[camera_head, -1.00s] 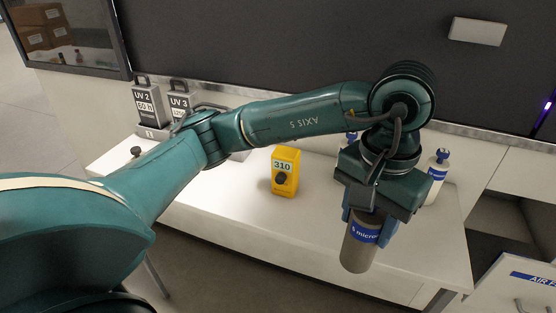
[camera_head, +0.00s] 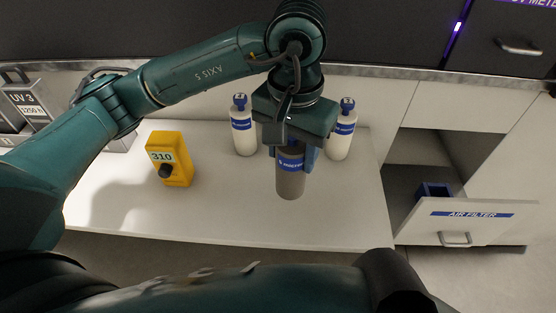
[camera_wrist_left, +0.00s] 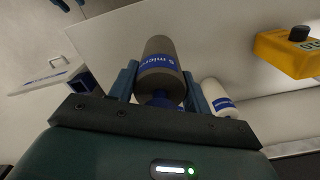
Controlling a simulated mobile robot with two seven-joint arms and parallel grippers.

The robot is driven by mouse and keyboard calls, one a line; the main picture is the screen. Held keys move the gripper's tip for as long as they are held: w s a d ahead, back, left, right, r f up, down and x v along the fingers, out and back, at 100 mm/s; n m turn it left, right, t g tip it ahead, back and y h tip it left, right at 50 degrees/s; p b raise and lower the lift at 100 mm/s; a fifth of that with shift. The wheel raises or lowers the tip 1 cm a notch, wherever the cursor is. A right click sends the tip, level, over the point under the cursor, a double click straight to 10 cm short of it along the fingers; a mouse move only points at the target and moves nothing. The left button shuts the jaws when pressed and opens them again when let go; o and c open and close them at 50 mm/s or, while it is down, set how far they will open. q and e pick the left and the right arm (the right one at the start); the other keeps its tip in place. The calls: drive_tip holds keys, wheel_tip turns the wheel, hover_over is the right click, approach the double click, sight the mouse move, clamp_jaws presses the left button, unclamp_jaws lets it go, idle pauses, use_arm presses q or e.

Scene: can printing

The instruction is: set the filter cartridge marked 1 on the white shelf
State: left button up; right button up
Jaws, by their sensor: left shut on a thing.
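My left gripper (camera_head: 290,158) is shut on a grey cartridge (camera_head: 289,185) with a blue "micron" label. It holds the cartridge roughly upright over the front part of the white shelf (camera_head: 225,215); I cannot tell whether its base touches. In the left wrist view the grey cartridge (camera_wrist_left: 160,62) sits between both blue fingers, its blue cap towards the gripper. Its number mark is hidden. Two white cartridges with blue caps stand behind, one left (camera_head: 244,135) and one right (camera_head: 341,138) of the gripper; their cap marks are too small to read surely. My right gripper is not in view.
A yellow device (camera_head: 170,160) marked 310 stands on the shelf to the left. An open drawer (camera_head: 465,228) labelled AIR FILTER, with a blue holder (camera_head: 433,190) inside, juts out at the right. Grey UV units (camera_head: 38,100) stand at the far left. Shelf between device and cartridge is clear.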

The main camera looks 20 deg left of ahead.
sight(291, 175)
use_arm(q)
wheel_tip(291, 175, down, 3)
drive_tip(key=shift+f, duration=0.15)
wheel_tip(291, 175, down, 4)
drive_tip(key=shift+w+r+p, duration=0.1)
drive_tip(key=shift+r+p, duration=0.15)
drive_tip(key=shift+p, duration=0.15)
drive_tip(key=shift+f+b, duration=0.3)
drive_tip(key=shift+b, duration=0.15)
drive_tip(key=o, duration=1.1)
drive_tip(key=shift+r, duration=0.15)
drive_tip(key=shift+c, duration=0.2)
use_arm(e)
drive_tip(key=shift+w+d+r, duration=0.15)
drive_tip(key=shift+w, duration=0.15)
use_arm(q)
drive_tip(key=shift+r+p, duration=0.2)
drive_tip(key=shift+p, duration=0.2)
wheel_tip(291, 175, up, 6)
drive_tip(key=shift+f+b, duration=0.2)
drive_tip(key=shift+b, duration=0.35)
wheel_tip(291, 175, up, 6)
drive_tip(key=shift+r, duration=0.2)
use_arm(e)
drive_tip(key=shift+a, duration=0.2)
